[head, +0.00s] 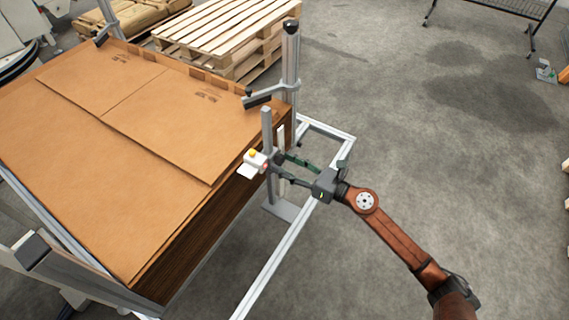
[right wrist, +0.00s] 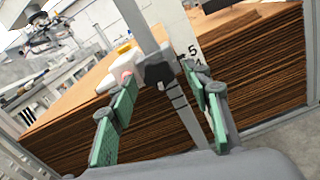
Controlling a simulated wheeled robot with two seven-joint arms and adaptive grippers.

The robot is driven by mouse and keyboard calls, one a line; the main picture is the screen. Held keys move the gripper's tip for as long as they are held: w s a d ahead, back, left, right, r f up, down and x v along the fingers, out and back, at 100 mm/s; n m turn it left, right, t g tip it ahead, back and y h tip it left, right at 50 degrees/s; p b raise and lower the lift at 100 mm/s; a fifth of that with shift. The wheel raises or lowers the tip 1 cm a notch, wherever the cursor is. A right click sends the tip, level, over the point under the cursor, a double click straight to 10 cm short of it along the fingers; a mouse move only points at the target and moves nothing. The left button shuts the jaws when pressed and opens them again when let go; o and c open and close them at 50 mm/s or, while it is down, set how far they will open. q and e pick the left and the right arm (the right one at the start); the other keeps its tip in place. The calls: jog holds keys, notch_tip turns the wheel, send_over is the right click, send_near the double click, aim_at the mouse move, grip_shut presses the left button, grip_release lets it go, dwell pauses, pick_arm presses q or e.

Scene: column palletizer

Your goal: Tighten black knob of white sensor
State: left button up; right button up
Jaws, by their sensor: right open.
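The white sensor (head: 254,161) with a yellow top is mounted on a slim upright post (head: 267,125) beside the cardboard stack. It also shows in the right wrist view (right wrist: 122,66), left of the post. The black knob (right wrist: 158,72) sits on the post in the right wrist view, just right of the sensor. My right gripper (head: 285,168) is open at the post, coming in from the right. In the right wrist view its green-padded fingers (right wrist: 158,82) stand on either side of the knob, apart from each other, with nothing gripped. Whether they touch the knob I cannot tell.
A tall stack of flat brown cardboard (head: 150,125) fills the left, close behind the sensor. A thicker grey column (head: 290,70) stands behind the post. An aluminium floor frame (head: 275,262) runs below. Wooden pallets (head: 225,35) lie at the back. The floor to the right is open.

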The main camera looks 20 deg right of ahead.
jog(key=shift+w+a, duration=0.15)
jog(key=shift+w, duration=0.05)
jog(key=c, duration=1.2)
jog(key=shift+o, duration=0.2)
